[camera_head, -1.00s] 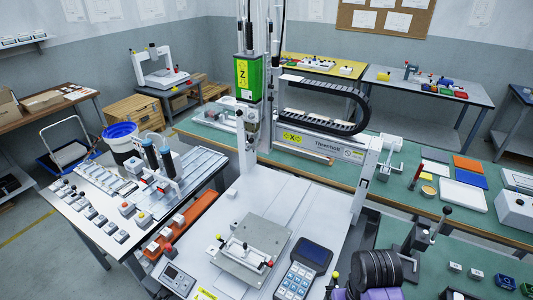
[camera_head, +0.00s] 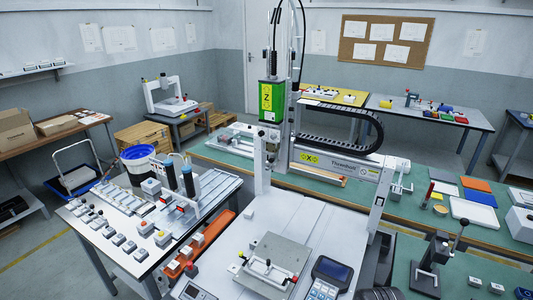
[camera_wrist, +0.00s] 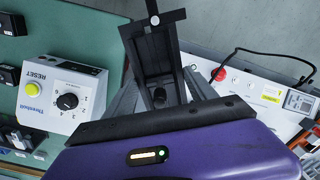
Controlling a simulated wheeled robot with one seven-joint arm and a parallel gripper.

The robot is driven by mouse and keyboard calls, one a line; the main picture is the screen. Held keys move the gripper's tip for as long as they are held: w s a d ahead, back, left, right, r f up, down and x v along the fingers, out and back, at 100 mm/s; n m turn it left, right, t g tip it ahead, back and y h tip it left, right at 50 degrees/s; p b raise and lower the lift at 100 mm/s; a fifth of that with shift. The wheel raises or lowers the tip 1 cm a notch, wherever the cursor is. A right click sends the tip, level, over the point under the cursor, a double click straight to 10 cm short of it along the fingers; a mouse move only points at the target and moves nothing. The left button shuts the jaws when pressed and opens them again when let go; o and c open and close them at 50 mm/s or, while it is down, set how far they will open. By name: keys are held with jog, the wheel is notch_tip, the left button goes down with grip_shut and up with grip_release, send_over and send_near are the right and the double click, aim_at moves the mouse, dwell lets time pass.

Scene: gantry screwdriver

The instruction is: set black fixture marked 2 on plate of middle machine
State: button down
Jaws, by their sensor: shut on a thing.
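In the wrist view, my gripper (camera_wrist: 160,97) is shut on a dark, frame-like piece, apparently the black fixture (camera_wrist: 156,45). It sticks out beyond the purple gripper body, and no mark 2 is readable on it. In the head view, the middle machine is a white gantry (camera_head: 338,165) with a green Z unit (camera_head: 271,101). Its grey square plate (camera_head: 285,247) lies on the white bed, at the bottom centre. My gripper and the held piece are not visible in the head view.
A keypad pendant (camera_head: 328,277) and a grey control box (camera_head: 190,291) flank the plate. A lever press (camera_head: 432,265) stands to the right. The wrist view shows a white RESET box (camera_wrist: 62,92) on a green surface and a grey floor beyond. White bed behind the plate is clear.

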jog(key=shift+w+f+b, duration=0.1)
jog(key=shift+f+b, duration=1.15)
jog(key=shift+f, duration=0.25)
jog(key=shift+d+r, duration=0.1)
